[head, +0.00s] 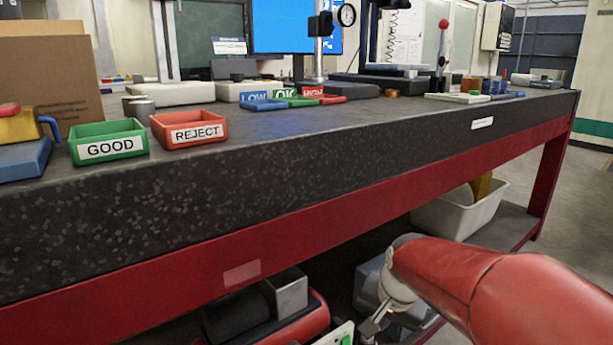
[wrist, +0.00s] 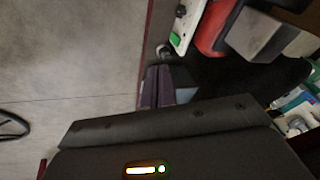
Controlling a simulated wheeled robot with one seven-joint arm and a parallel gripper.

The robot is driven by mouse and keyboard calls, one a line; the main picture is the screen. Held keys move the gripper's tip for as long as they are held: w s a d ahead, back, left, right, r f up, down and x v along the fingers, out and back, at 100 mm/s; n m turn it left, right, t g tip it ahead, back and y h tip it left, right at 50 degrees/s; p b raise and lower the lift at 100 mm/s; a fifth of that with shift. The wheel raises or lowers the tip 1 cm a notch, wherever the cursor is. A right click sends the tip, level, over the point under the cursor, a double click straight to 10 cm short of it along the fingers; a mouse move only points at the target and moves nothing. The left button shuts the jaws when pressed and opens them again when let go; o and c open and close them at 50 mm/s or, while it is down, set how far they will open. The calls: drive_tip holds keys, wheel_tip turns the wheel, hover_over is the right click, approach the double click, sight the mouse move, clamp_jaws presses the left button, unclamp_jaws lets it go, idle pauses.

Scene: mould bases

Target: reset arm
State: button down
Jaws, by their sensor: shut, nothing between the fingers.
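My arm reaches in from the lower right in the head view, below the bench top. My gripper (head: 371,328) hangs low at the front of the bench's lower shelf, near the bottom edge of the picture. In the wrist view my gripper (wrist: 158,88) is seen past its dark housing, with the fingers together and nothing visible between them. The grey floor (wrist: 70,60) lies to their left and the shelf items to their right.
The bench (head: 300,165) has a red rail (head: 180,280). On top are a green GOOD tray (head: 108,134), a red REJECT tray (head: 190,119) and small labelled trays (head: 263,104). A white bin (head: 460,215) and a red-and-grey item (head: 300,325) are below. Floor at right is clear.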

drive_tip(key=s+r+n+t+p, duration=0.1)
drive_tip(key=s+r+n+p, duration=0.2)
drive_tip(key=s, duration=1.4)
drive_tip(key=shift+s+d+r+n+t+h, duration=0.3)
drive_tip(key=shift+r+n, duration=1.2)
drive_tip(key=shift+r, duration=1)
